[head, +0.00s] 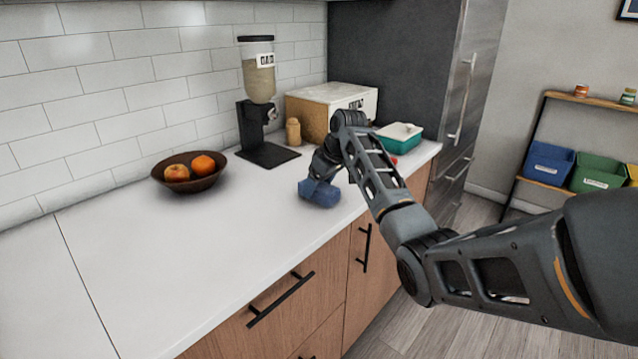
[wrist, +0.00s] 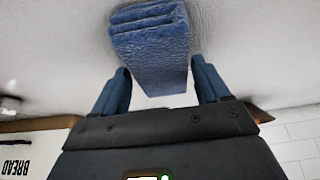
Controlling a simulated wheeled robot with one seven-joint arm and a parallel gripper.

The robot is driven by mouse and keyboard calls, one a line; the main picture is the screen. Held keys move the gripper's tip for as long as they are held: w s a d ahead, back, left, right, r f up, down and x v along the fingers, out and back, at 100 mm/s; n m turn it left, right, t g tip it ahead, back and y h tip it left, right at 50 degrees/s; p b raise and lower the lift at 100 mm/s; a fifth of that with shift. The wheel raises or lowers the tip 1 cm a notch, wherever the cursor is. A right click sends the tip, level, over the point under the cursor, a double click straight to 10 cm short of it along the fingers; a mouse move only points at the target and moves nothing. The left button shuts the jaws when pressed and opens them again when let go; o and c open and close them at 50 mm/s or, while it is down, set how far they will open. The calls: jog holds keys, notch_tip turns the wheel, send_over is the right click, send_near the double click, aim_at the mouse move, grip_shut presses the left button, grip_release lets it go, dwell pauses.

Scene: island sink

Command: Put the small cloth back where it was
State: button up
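The small cloth (head: 322,194) is a blue, folded, blocky bundle at the middle of the white counter, just behind its front edge. My gripper (head: 318,180) reaches down to it from above. The cloth is tilted in the head view. It is at or very near the counter surface; I cannot tell whether it touches. My gripper hides part of it in the head view.
A fruit bowl (head: 190,180) stands left on the counter (head: 150,270). A teal container (head: 398,141) stands beyond my arm. The counter's left front is clear.

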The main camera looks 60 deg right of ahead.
jog(key=o, duration=0.3)
jog(key=shift+r, duration=0.1)
jog(key=v, duration=1.2)
jog(key=shift+b, duration=0.4)
jog(key=shift+s, duration=0.1)
